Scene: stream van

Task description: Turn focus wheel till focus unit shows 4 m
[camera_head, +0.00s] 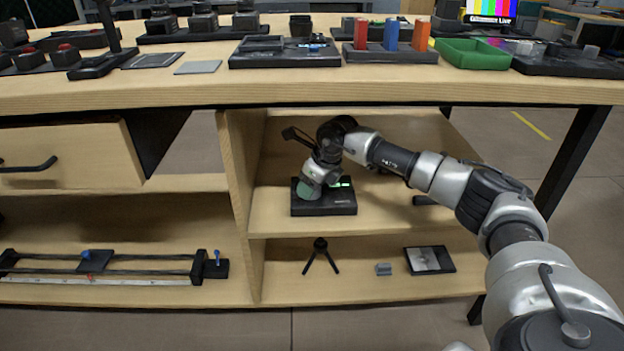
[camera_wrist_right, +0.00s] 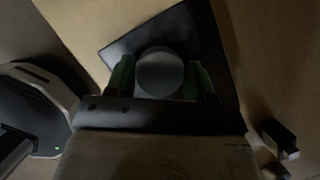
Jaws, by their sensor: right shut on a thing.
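The focus unit (camera_head: 325,208) is a black box on the upper shelf under the bench. A small green-lit display (camera_head: 342,185) shows on it, but its reading is too small to make out. My right gripper (camera_head: 309,190) reaches down onto the unit and covers part of it. In the right wrist view, the round dark focus wheel (camera_wrist_right: 160,72) sits between the two green fingers of my right gripper (camera_wrist_right: 160,80), which are shut on it. The unit's black plate (camera_wrist_right: 205,35) shows around the wheel. My left gripper is not in view.
The wooden shelf divider (camera_head: 240,200) stands just left of the unit, and the bench top is above. Below are a small tripod (camera_head: 320,255), a grey block (camera_head: 383,269) and a black tray (camera_head: 447,268). A slider rail (camera_head: 120,282) lies lower left.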

